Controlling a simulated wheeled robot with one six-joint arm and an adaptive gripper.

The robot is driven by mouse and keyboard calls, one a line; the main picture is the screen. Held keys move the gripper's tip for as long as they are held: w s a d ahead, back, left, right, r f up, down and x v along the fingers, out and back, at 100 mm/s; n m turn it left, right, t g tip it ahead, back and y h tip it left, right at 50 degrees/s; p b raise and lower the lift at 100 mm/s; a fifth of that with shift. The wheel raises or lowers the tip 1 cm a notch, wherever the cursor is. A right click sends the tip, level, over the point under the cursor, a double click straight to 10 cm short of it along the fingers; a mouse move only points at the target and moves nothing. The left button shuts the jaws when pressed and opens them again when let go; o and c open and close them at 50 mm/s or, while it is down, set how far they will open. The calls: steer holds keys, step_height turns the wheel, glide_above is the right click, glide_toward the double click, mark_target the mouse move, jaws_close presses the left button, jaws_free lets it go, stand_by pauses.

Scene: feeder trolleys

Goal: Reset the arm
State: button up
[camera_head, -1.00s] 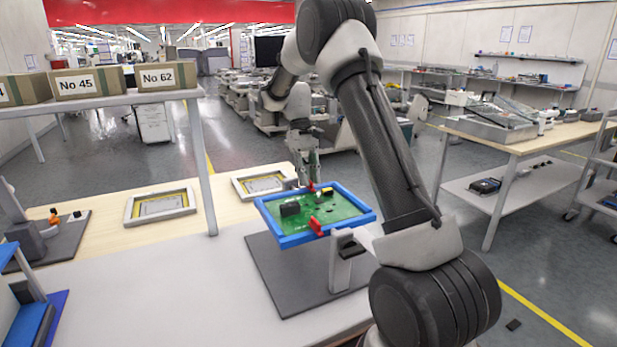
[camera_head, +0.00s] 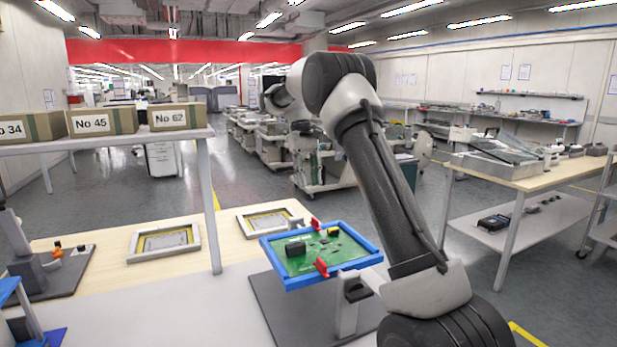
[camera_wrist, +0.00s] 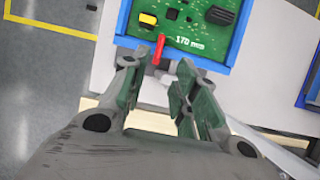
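My gripper (camera_wrist: 157,72) shows in the wrist view with its two fingers apart and nothing between them. A green circuit board (camera_head: 330,252) lies in a blue frame (camera_head: 290,284) on a stand in the head view. It carries black parts and a yellow part. Two red clips, a near one (camera_head: 321,266) and a far one (camera_head: 315,223), sit at the frame's edges. In the wrist view the board (camera_wrist: 190,30) is beyond the fingertips, with one red clip (camera_wrist: 158,50) near them. My arm crosses the head view at the right of the frame.
Two grey framed fixtures (camera_head: 143,256) lie on the wooden table left of the blue frame. A shelf (camera_head: 120,133) with numbered boxes stands above at the left. A workbench (camera_head: 520,175) is at the right. Trolleys stand behind, with open floor between.

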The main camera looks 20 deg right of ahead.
steer(key=shift+w+r, duration=0.15)
steer(key=shift+r, duration=0.2)
step_height(320, 180, down, 6)
steer(key=s+t, duration=0.1)
steer(key=s+r+t, duration=0.2)
steer(key=s, duration=1)
steer(key=s+a+r+t, duration=0.1)
steer(key=s+r+t, duration=0.2)
steer(key=s, duration=0.9)
steer(key=s+r+t, duration=0.3)
steer(key=s, duration=0.9)
steer(key=shift+s+a, duration=0.15)
steer(key=shift+s, duration=0.15)
